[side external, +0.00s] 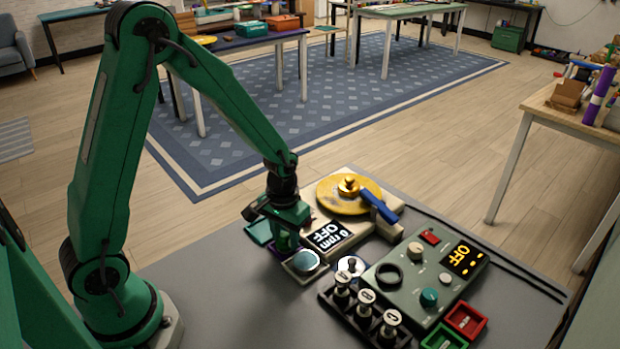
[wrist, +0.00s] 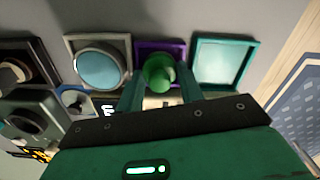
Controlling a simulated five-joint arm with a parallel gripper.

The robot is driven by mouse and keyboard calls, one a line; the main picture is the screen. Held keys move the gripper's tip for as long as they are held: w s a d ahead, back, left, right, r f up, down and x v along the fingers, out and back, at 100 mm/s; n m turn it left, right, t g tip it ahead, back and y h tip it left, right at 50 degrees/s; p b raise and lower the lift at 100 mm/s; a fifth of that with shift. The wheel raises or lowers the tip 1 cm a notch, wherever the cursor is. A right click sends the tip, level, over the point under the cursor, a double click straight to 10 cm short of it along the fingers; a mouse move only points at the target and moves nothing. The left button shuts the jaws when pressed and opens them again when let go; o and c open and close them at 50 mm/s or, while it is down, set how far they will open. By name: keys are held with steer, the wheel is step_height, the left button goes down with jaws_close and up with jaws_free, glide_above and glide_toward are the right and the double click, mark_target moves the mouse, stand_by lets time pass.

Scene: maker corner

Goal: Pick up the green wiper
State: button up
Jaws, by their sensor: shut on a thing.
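The green wiper (wrist: 159,72) shows in the wrist view as a round green piece between the two fingers of my gripper (wrist: 160,88). My gripper is shut on it. Behind it is a small purple tray (wrist: 141,48); I cannot tell whether the wiper touches it. In the side view my gripper (side external: 284,226) points down over the row of small trays at the table's far edge, and the wiper is hidden there by the fingers.
A teal tray (wrist: 222,38) and a grey tray with a pale blue disc (wrist: 98,68) flank the purple one. A yellow turntable (side external: 335,197) with a blue arm (side external: 378,208), a control box (side external: 405,275) and a rack of lettered pieces (side external: 365,316) stand right. The grey tabletop (side external: 235,290) is clear in front.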

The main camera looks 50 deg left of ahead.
mark_target(286, 234)
steer(key=shift+r, duration=0.1)
steer(key=shift+r, duration=0.65)
steer(key=r, duration=0.3)
steer(key=shift+d, duration=0.2)
steer(key=s+d+r, duration=0.5)
steer(key=d+r, duration=0.1)
steer(key=d, duration=0.3)
steer(key=shift+s+d+r, duration=0.25)
steer(key=shift+s+d, duration=0.1)
steer(key=shift+s, duration=0.05)
